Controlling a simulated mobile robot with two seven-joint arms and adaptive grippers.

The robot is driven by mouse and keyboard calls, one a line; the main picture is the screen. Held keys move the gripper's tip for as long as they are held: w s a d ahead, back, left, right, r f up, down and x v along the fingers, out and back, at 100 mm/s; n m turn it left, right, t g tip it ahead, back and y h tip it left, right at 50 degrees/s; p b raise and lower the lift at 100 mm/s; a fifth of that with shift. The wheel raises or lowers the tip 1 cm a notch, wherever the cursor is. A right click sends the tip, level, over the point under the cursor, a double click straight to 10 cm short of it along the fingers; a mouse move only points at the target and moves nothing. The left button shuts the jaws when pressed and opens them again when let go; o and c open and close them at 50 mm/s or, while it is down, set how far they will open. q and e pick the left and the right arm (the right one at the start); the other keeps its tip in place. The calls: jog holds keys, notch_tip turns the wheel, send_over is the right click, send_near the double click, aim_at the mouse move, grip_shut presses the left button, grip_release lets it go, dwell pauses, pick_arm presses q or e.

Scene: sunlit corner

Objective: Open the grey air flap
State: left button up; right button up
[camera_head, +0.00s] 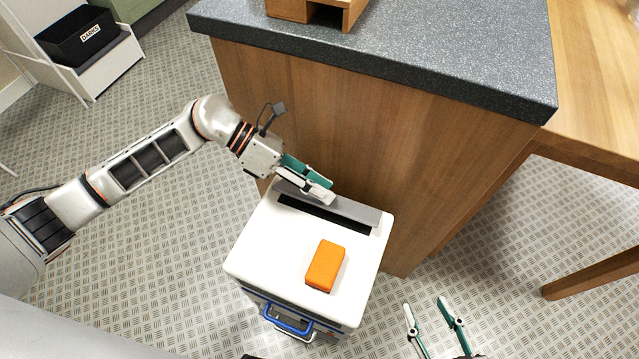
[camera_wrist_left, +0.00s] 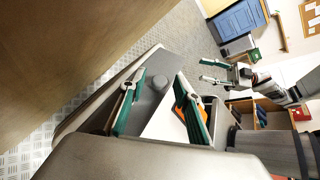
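The grey air flap (camera_head: 355,209) runs along the back edge of the white box unit (camera_head: 262,250), with a dark slot (camera_head: 322,214) showing in front of it. My left gripper (camera_head: 322,188) is over the flap's left part and hides some of it; I cannot tell whether it touches. In the left wrist view its two fingers (camera_wrist_left: 160,74) stand apart with nothing clearly clamped between them. My right gripper (camera_head: 424,302) is open and empty, low in the head view, right of the unit.
An orange block (camera_head: 324,264) lies on the unit's top. A blue handle (camera_head: 288,320) is on its front. A wooden counter with a speckled grey top (camera_head: 430,45) stands close behind. A wooden table (camera_head: 600,90) is at right.

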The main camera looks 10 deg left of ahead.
pick_arm(q)
jog(key=v, duration=1.2)
